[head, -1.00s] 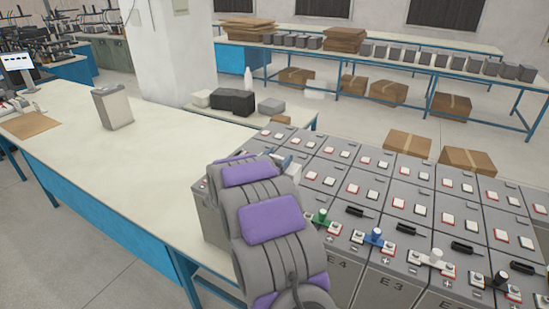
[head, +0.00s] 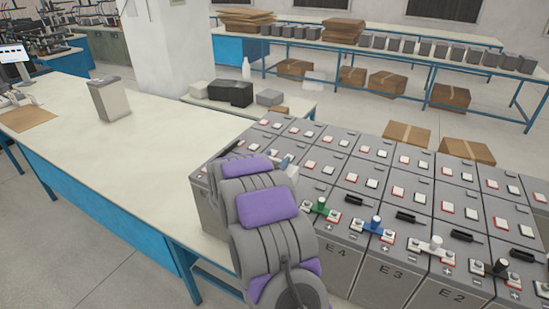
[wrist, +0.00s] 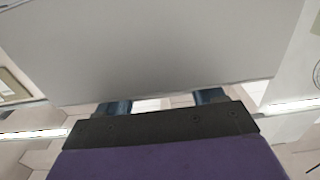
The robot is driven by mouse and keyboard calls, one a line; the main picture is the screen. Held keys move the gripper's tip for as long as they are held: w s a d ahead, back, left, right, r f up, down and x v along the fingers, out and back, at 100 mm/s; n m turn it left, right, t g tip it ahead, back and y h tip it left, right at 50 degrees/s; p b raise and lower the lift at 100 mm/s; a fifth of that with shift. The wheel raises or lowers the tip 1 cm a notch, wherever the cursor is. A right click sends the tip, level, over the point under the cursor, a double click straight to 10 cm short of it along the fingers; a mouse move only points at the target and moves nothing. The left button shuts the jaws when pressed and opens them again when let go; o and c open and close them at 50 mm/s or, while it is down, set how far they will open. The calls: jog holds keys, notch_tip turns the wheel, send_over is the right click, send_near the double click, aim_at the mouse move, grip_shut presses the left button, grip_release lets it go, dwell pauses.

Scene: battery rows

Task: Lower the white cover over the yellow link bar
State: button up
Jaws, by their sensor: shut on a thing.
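In the wrist view my gripper (wrist: 162,104) has two blue fingers closed at the lower edge of a broad pale grey-white panel (wrist: 150,50). The panel looks like the white cover, held close to the camera; its far end is out of frame. In the head view my gray and purple arm hides the gripper and most of what it holds. The yellow link bar is not visible in either view. Link bars with green (head: 320,207), blue (head: 375,227), white (head: 434,245) and black knobs show along the front battery row.
Gray batteries (head: 395,275) stand in close rows at right, with black handles and white terminals. A pale bench (head: 150,160) with a grey box (head: 109,98) is at left. Cartons (head: 405,135) lie on the floor behind the batteries.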

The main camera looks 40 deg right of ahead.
jog(key=shift+a+f+b, duration=0.2)
jog(key=shift+f+b, duration=0.05)
jog(key=shift+f, duration=0.4)
jog(key=shift+a+f+b, duration=0.2)
jog(key=shift+f, duration=0.45)
jog(key=shift+d+f+b, duration=0.2)
jog(key=shift+f+b, duration=0.25)
jog(key=shift+f, duration=1.5)
jog(key=o, duration=1.1)
jog(key=shift+a, duration=0.1)
